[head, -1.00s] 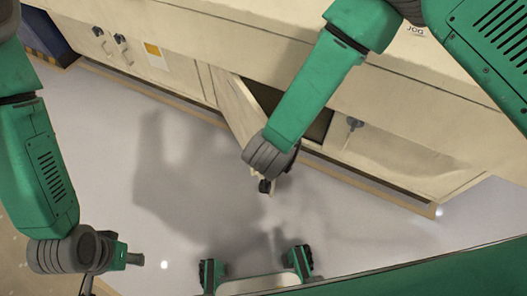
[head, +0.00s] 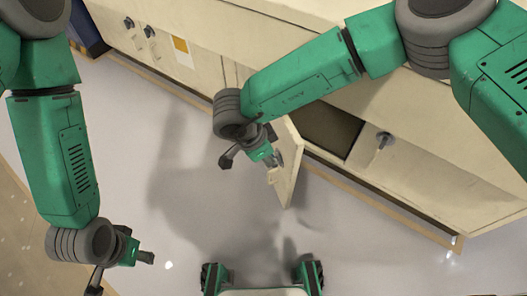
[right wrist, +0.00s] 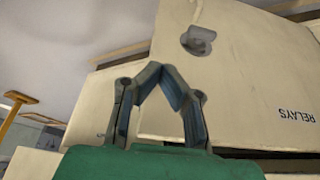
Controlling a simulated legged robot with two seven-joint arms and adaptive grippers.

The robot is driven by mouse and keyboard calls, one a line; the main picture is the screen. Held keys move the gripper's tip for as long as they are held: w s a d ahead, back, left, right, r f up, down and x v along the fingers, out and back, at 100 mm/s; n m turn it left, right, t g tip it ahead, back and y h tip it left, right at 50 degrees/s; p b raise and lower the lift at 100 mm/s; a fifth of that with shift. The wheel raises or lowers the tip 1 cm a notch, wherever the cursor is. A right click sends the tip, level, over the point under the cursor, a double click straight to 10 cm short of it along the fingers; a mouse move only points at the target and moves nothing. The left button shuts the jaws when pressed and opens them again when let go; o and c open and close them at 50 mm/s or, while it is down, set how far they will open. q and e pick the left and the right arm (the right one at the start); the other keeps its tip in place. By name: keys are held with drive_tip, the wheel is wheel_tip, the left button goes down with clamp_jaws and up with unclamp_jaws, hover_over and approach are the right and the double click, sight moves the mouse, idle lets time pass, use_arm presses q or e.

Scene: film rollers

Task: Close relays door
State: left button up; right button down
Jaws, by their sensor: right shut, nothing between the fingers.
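The relays door (head: 289,180) is a cream panel standing open, swung out from the cabinet. The dark opening (head: 330,130) shows to its right. In the right wrist view the door (right wrist: 240,75) fills the upper right, with a grey handle (right wrist: 198,40) and the label RELAYS (right wrist: 297,113). My right gripper (head: 275,161) is at the left face of the door. Its fingers (right wrist: 163,76) are shut and empty in front of the panel, below the handle in the wrist view; contact cannot be told. My left gripper (head: 146,258) is at the lower left, away from the door, its jaws unclear.
The long cream cabinet (head: 430,170) runs across the back, with another grey knob (head: 385,140) right of the opening. More knobs (head: 150,31) and a yellow label (head: 181,45) are on its left part. The grey floor (head: 180,200) in front is clear.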

sight(292, 159)
drive_tip(key=d, duration=0.1)
drive_tip(key=w+d, duration=0.1)
drive_tip(key=d, duration=0.1)
drive_tip(key=d+f+b, duration=0.1)
drive_tip(key=shift+w+d, duration=0.15)
drive_tip(key=shift+w, duration=0.1)
drive_tip(key=shift+w+d+r, duration=0.1)
drive_tip(key=shift+d, duration=0.15)
drive_tip(key=w+d+n+t+p, duration=0.1)
drive_tip(key=w+d+n+p, duration=0.2)
drive_tip(key=d, duration=0.9)
drive_tip(key=shift+w+d+y+p, duration=0.2)
drive_tip(key=shift+w+y+p, duration=0.1)
drive_tip(key=shift+w+p, duration=0.85)
drive_tip(key=shift+w, duration=0.1)
